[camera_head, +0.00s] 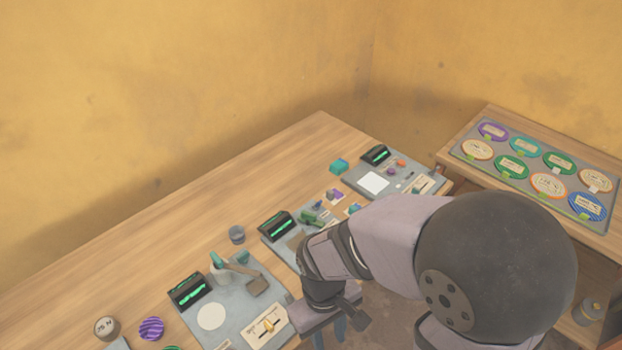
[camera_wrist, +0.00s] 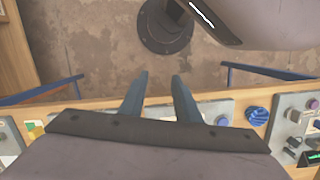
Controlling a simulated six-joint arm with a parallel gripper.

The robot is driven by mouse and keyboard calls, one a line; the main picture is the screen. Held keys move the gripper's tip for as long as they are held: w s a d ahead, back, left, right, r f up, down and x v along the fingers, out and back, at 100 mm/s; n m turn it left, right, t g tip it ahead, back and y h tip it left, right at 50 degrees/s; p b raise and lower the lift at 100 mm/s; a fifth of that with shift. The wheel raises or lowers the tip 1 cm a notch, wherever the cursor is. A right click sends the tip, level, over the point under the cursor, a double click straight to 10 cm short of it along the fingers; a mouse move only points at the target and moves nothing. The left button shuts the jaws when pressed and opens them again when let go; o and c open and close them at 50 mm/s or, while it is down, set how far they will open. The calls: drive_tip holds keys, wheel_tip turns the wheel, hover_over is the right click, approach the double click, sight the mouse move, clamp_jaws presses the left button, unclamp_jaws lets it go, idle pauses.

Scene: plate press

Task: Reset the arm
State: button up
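My arm reaches in from the right in the head view and bends down at the table's front edge. My gripper (camera_wrist: 160,79) shows two dark fingers in the wrist view, set apart with nothing between them. It hangs over the floor (camera_wrist: 90,50) in front of the table edge. In the head view my gripper (camera_head: 329,334) is small and partly hidden by my own wrist. It appears clear of the objects on the table.
The wooden table (camera_head: 130,240) carries several grey panels with black green-lit displays, including a left display (camera_head: 188,290) and a middle one (camera_head: 277,225). A tray (camera_head: 466,151) of coloured round plates lies on a side table at right. A purple striped disc (camera_head: 151,328) lies at front left.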

drive_tip(key=w+d+r+m, duration=0.2)
drive_tip(key=d+m, duration=0.1)
drive_tip(key=d, duration=0.2)
drive_tip(key=w+d+r+m+t+y, duration=0.1)
drive_tip(key=d+r+m, duration=0.1)
drive_tip(key=d, duration=0.4)
drive_tip(key=shift+w+d+m+t, duration=0.15)
drive_tip(key=shift+w+m+t, duration=0.2)
drive_tip(key=shift+m, duration=0.35)
